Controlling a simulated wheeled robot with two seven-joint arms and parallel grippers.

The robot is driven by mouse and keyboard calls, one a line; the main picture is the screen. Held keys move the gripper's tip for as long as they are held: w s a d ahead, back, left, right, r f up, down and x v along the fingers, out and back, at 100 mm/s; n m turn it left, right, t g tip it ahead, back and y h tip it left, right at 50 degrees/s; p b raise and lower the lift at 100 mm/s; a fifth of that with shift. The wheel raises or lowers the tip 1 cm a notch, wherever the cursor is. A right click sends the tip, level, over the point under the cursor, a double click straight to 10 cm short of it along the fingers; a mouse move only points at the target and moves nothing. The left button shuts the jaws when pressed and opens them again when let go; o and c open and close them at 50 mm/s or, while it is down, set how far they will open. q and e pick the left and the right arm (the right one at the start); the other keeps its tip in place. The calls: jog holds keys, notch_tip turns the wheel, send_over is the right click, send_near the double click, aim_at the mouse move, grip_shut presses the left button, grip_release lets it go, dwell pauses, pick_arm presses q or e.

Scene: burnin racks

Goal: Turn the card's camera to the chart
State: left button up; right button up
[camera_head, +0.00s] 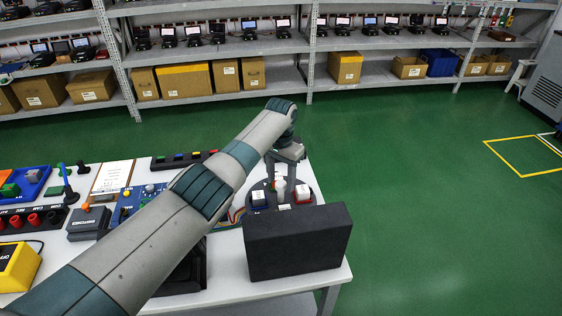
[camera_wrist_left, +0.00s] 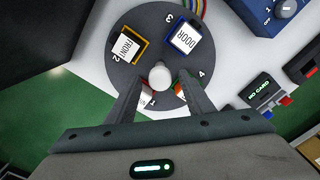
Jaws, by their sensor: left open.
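A round dark turntable (camera_head: 262,208) stands on the white table; in the left wrist view (camera_wrist_left: 148,18) it carries numbers and several framed tiles. The yellow-framed tile (camera_wrist_left: 125,44) reads FRONT and the blue-framed tile (camera_wrist_left: 183,41) reads DOOR. Two more tiles, one with red and one with green and orange, are partly hidden by my fingers. A white round knob (camera_wrist_left: 160,75) stands at the centre. My left gripper (camera_wrist_left: 158,82) is open, its fingers on either side of the knob; contact is unclear. A small device (camera_wrist_left: 262,93) shows NO CARD. I cannot identify a chart.
A black upright box (camera_head: 297,243) stands at the table's front right, close to the turntable. Left on the table (camera_head: 225,262) are a switch box (camera_head: 88,222), a yellow device (camera_head: 17,268) and a paper sheet (camera_head: 112,176). Shelves line the back; the green floor right is open.

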pick_arm(q)
jog(key=shift+r, duration=0.6)
notch_tip(320, 180, up, 16)
jog(key=b, duration=0.4)
